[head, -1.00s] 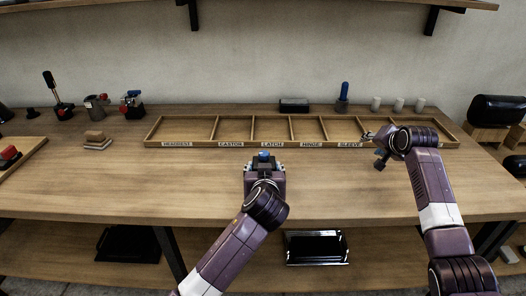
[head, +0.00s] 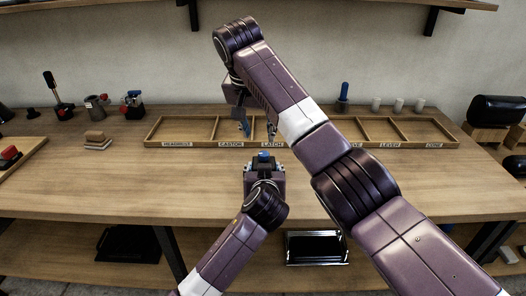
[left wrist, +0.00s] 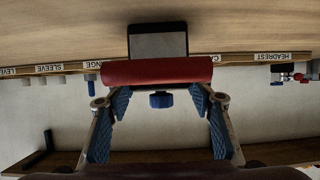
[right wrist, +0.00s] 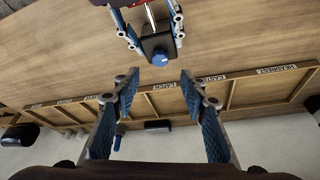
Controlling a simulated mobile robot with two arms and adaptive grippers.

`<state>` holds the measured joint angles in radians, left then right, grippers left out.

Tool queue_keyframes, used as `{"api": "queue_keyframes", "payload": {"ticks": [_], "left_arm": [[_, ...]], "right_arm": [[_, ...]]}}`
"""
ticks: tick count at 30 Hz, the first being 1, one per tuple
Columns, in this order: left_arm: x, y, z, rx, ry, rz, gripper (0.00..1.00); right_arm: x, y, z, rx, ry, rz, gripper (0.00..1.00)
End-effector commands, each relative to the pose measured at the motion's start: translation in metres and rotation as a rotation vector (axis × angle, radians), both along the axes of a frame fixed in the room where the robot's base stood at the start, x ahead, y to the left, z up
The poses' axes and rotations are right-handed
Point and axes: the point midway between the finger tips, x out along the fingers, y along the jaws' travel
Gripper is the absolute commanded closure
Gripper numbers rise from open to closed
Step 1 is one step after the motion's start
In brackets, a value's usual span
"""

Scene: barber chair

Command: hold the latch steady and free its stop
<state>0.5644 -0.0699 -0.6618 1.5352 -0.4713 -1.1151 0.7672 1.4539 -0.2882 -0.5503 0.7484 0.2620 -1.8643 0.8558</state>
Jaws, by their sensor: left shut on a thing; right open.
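The latch (left wrist: 158,42) has a dark block body, a red bar (left wrist: 157,72) and a blue knob (left wrist: 161,100); I cannot tell for sure whether the knob is its stop. In the head view the latch's blue top (head: 264,155) shows just in front of the long tray. My left gripper (head: 264,167) is shut on the latch and holds it from the near side. My right gripper (head: 258,130) is open and empty, above the tray just beyond the latch. In the right wrist view its open fingers (right wrist: 158,80) point at the blue knob (right wrist: 157,40), apart from it.
A long wooden tray (head: 203,146) with labelled compartments lies behind the latch. My right arm crosses over it and hides part. Stacked blocks (head: 97,141) are at left; a blue-topped tool (head: 343,93) and white cylinders (head: 376,104) stand at the back. The front table top is mostly clear.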

Motion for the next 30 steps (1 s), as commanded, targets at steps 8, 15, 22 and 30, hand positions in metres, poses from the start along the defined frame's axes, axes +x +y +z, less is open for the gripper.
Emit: {"api": "queue_keyframes", "payload": {"ticks": [8,15,22,30], "left_arm": [[0.000,-0.001,0.002,-0.002,-0.004,-0.001,0.97],[0.000,-0.001,0.002,-0.002,-0.004,-0.001,0.97],[0.000,0.000,0.002,-0.001,-0.004,-0.001,0.97],[0.000,0.000,0.002,-0.001,-0.004,-0.001,0.97]], "right_arm": [[0.020,-0.008,-0.054,0.000,0.003,-0.002,0.60],[0.033,-0.011,-0.085,0.001,0.002,0.000,0.60],[0.037,-0.012,-0.093,0.001,0.000,0.002,0.60],[0.037,-0.012,-0.093,0.002,0.000,0.001,0.69]]}}
